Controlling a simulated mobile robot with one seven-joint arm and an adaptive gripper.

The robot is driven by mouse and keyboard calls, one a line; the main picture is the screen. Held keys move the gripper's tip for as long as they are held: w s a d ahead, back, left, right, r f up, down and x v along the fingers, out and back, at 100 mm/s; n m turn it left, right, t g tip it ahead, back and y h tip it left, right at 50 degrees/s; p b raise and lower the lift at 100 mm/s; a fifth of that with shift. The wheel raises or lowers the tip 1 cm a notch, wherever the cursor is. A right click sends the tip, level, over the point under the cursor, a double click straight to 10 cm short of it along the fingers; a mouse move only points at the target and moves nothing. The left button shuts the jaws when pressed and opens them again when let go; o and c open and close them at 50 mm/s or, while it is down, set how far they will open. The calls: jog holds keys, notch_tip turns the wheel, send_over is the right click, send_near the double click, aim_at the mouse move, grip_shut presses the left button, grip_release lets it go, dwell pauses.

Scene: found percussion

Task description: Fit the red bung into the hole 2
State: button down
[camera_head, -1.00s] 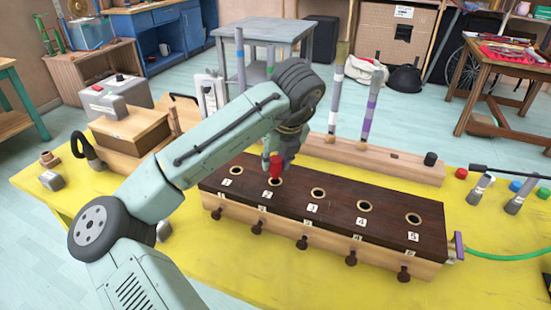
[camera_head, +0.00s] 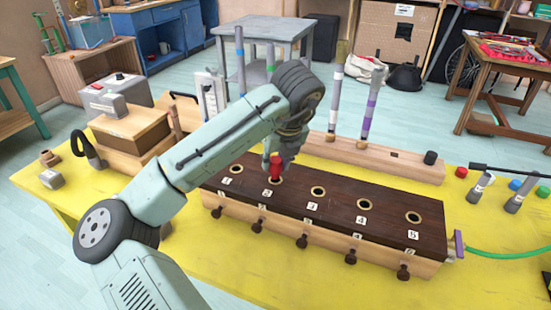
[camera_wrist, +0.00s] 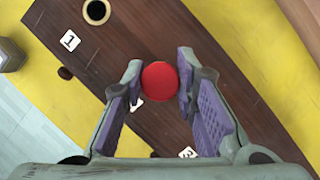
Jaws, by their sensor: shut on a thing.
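The red bung (camera_head: 276,168) is held by my gripper (camera_head: 279,158) at the second hole of the dark-topped wooden box (camera_head: 375,229). In the wrist view the bung (camera_wrist: 160,81) shows as a red disc between the two purple-padded fingers of my gripper (camera_wrist: 159,85). In the head view the bung is upright. It stands over hole 2 (camera_head: 275,182), whose near rim shows just below it; I cannot tell whether its tip is inside. The number 2 label is partly hidden by the bung in the wrist view.
Other open holes in the box top are hole 1 (camera_wrist: 97,11), hole 3 (camera_head: 318,191), hole 4 (camera_head: 363,205) and hole 5 (camera_head: 413,218). A wooden rail with upright tubes (camera_head: 370,104) stands behind. Yellow table (camera_head: 300,285) is clear in front.

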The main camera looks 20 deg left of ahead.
jog(key=shift+f+b, duration=0.75)
jog(key=shift+f, duration=0.65)
jog(key=c, duration=1.2)
grip_release()
jog(key=shift+r, duration=0.1)
jog(key=v, duration=1.2)
